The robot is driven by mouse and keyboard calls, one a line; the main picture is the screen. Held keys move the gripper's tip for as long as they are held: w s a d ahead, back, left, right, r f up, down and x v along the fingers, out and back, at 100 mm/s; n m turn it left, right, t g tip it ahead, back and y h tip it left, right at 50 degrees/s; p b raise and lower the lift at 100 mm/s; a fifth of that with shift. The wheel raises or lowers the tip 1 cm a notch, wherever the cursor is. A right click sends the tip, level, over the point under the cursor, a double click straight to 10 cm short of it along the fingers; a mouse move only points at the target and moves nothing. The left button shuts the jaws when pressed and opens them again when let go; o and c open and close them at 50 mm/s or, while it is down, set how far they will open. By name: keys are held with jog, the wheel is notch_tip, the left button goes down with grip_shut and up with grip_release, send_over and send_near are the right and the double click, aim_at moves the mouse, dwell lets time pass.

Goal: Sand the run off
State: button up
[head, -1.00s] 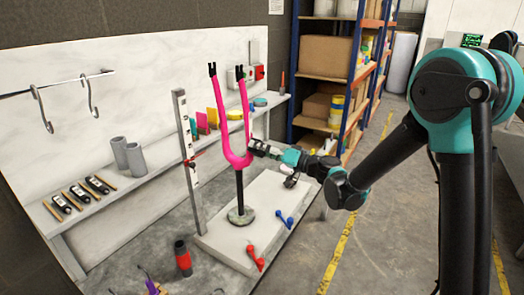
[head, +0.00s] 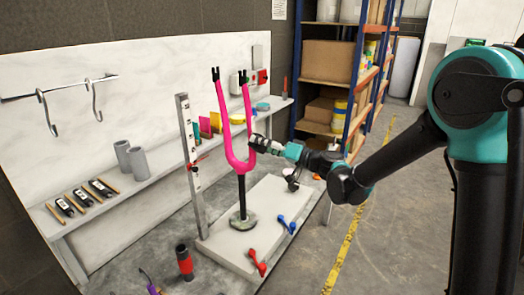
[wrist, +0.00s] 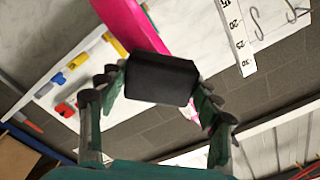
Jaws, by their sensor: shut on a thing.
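The pink fork (head: 239,160) stands upright, legs up, on a black post with a round base on a pale slab. My gripper (head: 254,143) is at the right leg of the fork, low down near where the legs join. In the wrist view my gripper (wrist: 158,84) is shut on a black sanding block (wrist: 160,80), which lies between the two fingers. The pink fork (wrist: 140,24) runs behind the block there; the block overlaps it, and I cannot tell whether they touch. The run on the paint cannot be made out.
A ruled upright post (head: 190,160) stands left of the fork. Red (head: 257,262) and blue (head: 287,224) small parts lie on the slab (head: 225,250). A red-and-black cylinder (head: 184,262) stands at the front. Shelving (head: 345,90) is behind; open floor lies right.

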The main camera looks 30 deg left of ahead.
jog(key=shift+a+r, duration=0.15)
jog(key=shift+r, duration=3.65)
jog(key=shift+a+r, duration=0.15)
jog(key=shift+r, duration=1.6)
send_over(263, 153)
jog(key=shift+w+a+f, duration=0.1)
jog(key=shift+a+f, duration=0.1)
jog(key=shift+f, duration=1.65)
jog(key=shift+w+a+f, duration=0.1)
jog(key=shift+a+f, duration=0.05)
jog(key=shift+f, duration=1.7)
jog(key=shift+f, duration=0.1)
jog(key=shift+f, duration=3.5)
